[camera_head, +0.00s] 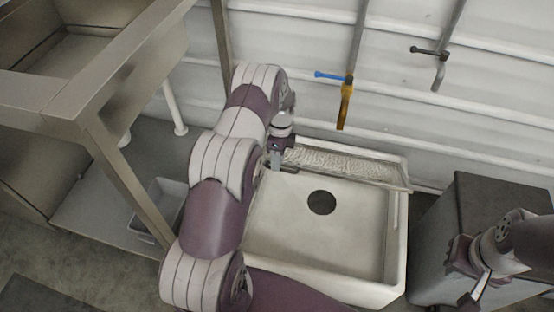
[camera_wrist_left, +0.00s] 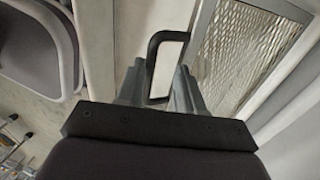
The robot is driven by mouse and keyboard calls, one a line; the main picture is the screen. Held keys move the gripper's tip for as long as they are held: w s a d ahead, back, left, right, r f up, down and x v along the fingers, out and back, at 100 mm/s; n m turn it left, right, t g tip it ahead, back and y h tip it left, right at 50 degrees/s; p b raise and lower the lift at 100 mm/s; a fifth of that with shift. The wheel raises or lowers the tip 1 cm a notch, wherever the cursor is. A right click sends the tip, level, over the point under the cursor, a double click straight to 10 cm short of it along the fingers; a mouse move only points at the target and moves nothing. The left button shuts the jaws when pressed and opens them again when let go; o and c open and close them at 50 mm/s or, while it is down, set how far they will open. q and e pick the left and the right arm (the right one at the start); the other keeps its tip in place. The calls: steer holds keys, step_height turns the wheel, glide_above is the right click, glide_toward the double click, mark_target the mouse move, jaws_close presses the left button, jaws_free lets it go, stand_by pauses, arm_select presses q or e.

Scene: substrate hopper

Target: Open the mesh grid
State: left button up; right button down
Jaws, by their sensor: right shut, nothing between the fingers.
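The mesh grid (camera_head: 345,166) is a pale metal mesh panel along the back side of the white basin (camera_head: 262,222). It stands raised, seen at a steep slant, and leaves the basin floor uncovered. In the left wrist view the mesh (camera_wrist_left: 245,55) fills the upper right, with a dark bent handle (camera_wrist_left: 168,36) at its edge. My left gripper (camera_head: 279,166) is at the grid's left end. In its wrist view the fingers (camera_wrist_left: 158,88) are apart, with part of the handle between them and a visible gap. My right gripper (camera_head: 481,287) is shut and empty at the right.
The basin has a round dark drain hole (camera_head: 321,202). A dark grey box (camera_head: 490,205) stands right of it. A metal frame table (camera_head: 95,110) is at the left. Two taps, one with a blue lever (camera_head: 330,76), the other dark (camera_head: 432,53), hang on the wall above.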

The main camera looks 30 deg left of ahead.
arm_select(q)
steer(key=shift+o, duration=0.4)
steer(key=shift+w+a, duration=0.15)
steer(key=shift+w, duration=0.5)
steer(key=shift+r, duration=0.1)
steer(key=p+v, duration=0.9)
steer(key=v, duration=0.3)
steer(key=shift+s+r+p, duration=0.2)
steer(key=shift+s+p, duration=0.15)
steer(key=shift+p, duration=0.05)
